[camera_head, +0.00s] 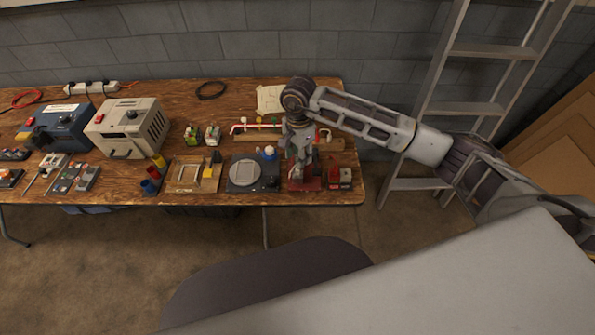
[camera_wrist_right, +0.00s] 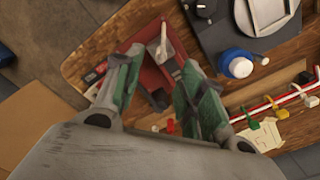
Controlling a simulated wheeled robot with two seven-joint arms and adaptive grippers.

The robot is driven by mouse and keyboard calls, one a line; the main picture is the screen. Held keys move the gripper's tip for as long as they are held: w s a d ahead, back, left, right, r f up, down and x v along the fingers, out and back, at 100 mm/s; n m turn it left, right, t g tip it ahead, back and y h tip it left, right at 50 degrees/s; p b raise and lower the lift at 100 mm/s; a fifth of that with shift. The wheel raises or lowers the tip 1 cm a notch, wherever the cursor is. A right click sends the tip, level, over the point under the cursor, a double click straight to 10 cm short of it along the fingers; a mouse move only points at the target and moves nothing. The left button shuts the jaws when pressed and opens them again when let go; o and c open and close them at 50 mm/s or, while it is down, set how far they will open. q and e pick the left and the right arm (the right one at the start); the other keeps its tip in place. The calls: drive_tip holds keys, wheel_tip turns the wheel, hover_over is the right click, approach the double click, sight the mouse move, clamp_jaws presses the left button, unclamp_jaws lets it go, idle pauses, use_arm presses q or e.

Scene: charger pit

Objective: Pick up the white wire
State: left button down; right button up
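A red-and-white striped strip (camera_head: 255,127) lies along the back of the wooden bench, with small coloured clips on it. In the right wrist view the strip (camera_wrist_right: 275,103) is at the lower right, with yellow, green and white clips. I cannot tell which part is the white wire. My right gripper (camera_head: 302,172) points down over the right end of the bench, above a red holder. In its wrist view the fingers (camera_wrist_right: 160,80) are spread apart, with nothing between their tips. The strip lies to one side of them. My left gripper is not in view.
The red holder (camera_wrist_right: 155,72) holds a pale piece. A dark plate device (camera_head: 242,174) and a blue-capped white container (camera_wrist_right: 237,64) stand beside it. A wooden tray (camera_head: 185,186) and a beige power unit (camera_head: 128,128) stand left. A ladder (camera_head: 480,108) leans right of the bench.

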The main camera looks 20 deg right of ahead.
sight(298, 173)
drive_tip(key=shift+f, duration=1.15)
drive_tip(key=shift+a+f+p, duration=0.15)
drive_tip(key=shift+f+p, duration=0.15)
drive_tip(key=shift+f, duration=0.55)
wheel_tip(298, 173, down, 3)
drive_tip(key=shift+r, duration=0.2)
drive_tip(key=shift+f, duration=0.5)
drive_tip(key=c, duration=0.8)
clamp_jaws()
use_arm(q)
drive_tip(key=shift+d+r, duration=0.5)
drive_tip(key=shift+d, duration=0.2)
use_arm(e)
drive_tip(key=shift+r, duration=0.15)
